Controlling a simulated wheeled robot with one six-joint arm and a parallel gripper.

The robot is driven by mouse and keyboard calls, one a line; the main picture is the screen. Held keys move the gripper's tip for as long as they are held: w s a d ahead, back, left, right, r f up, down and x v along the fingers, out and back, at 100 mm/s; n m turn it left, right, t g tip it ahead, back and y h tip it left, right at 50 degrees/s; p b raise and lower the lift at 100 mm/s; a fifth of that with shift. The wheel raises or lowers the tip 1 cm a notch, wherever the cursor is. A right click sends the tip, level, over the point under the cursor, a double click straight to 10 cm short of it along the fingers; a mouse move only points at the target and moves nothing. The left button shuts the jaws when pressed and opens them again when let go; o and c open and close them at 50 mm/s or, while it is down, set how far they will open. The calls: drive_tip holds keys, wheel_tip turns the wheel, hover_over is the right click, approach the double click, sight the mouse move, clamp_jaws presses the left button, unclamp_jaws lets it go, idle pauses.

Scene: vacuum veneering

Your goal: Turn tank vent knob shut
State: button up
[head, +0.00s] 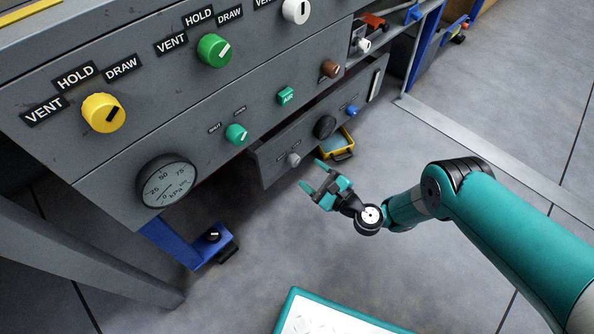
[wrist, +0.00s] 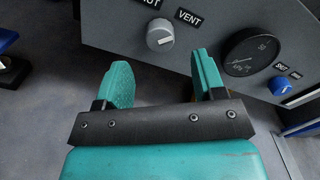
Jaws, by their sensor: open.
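A grey knob (wrist: 160,34) sits on the front of a low grey box in the wrist view. A VENT label stands to its right, and a label cut off at the picture's top edge ends in "UT". I cannot tell exactly where its pointer is set. The same grey knob (head: 293,160) shows small in the head view, at the box's near end. My gripper (head: 312,175) is open and empty, a little to the right of the knob and apart from it. In the wrist view the gripper's fingers (wrist: 163,78) are spread below the knob, with nothing between them.
A dark gauge (wrist: 250,52) and a blue knob (wrist: 281,85) are on the same box. The overhanging grey panel carries a yellow knob (head: 103,113), a green knob (head: 214,50) and a teal knob (head: 237,134). A yellow case (head: 340,146) lies beside the box.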

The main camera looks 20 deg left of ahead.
sight(297, 163)
drive_tip(key=b+x, duration=0.4)
drive_tip(key=x, duration=0.1)
drive_tip(key=shift+a+f, duration=0.1)
drive_tip(key=shift+a, duration=0.1)
drive_tip(key=shift+w+a, duration=0.25)
drive_tip(key=shift+a, duration=0.15)
drive_tip(key=shift+c, duration=0.2)
drive_tip(key=c, duration=0.9)
